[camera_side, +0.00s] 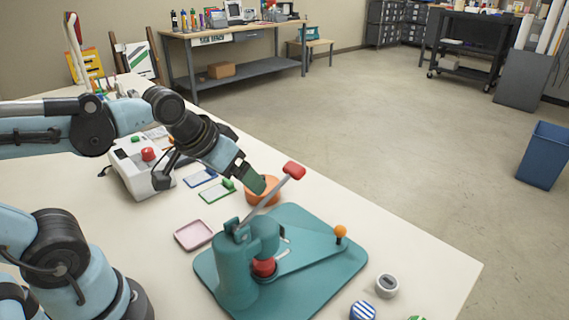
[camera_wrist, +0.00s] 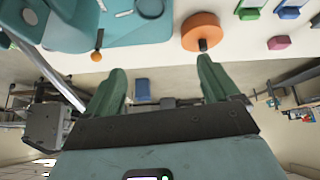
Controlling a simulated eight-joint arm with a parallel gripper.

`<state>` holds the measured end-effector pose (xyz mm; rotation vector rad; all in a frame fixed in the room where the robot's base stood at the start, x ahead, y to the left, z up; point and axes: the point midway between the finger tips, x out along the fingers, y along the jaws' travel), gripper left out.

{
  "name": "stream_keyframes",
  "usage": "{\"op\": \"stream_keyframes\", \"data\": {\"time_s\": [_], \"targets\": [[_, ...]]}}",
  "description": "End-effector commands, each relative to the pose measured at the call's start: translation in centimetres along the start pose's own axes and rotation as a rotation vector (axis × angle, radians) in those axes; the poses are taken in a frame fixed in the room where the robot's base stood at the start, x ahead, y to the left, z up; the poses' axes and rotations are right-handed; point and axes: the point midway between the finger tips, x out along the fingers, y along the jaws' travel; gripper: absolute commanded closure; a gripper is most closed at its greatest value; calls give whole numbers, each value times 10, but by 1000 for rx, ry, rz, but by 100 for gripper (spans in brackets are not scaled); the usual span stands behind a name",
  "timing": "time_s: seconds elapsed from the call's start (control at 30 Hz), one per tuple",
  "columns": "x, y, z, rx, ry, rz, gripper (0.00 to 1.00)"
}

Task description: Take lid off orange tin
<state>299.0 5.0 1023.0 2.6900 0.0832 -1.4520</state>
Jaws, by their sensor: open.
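The orange tin (camera_side: 256,200) stands on the white table behind the teal press, partly hidden by my gripper and the press lever in the side view. In the wrist view the orange tin (camera_wrist: 202,26) shows as a round orange shape with a dark knob (camera_wrist: 203,45) on it. I cannot make out a seam between lid and tin. My gripper (camera_side: 258,184) has green fingers and is close to the tin in the side view. In the wrist view my gripper (camera_wrist: 162,75) is open and empty, with the tin beyond the right finger and not between the fingers.
The teal press (camera_side: 330,262) has a red-handled lever (camera_side: 293,171) rising close to my gripper. A pink tray (camera_side: 193,235), green frame (camera_side: 216,192) and white device (camera_side: 133,172) lie to the left. A grey roll (camera_side: 387,285) stands near the table edge.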

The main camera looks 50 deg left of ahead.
Motion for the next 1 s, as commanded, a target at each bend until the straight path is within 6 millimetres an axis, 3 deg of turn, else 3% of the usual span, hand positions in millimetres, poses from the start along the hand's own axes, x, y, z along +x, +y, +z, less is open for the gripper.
{"op": "stream_keyframes", "data": {"time_s": [0.03, 0.23, 0.63, 1.0], "targets": [[0, 0, 0, 0, 0, 0, 20], [0, 0, 0, 0, 0, 0, 50], [0, -3, -9, -5, -24, -9, 50], [14, -36, -71, -42, -238, -63, 50]]}}
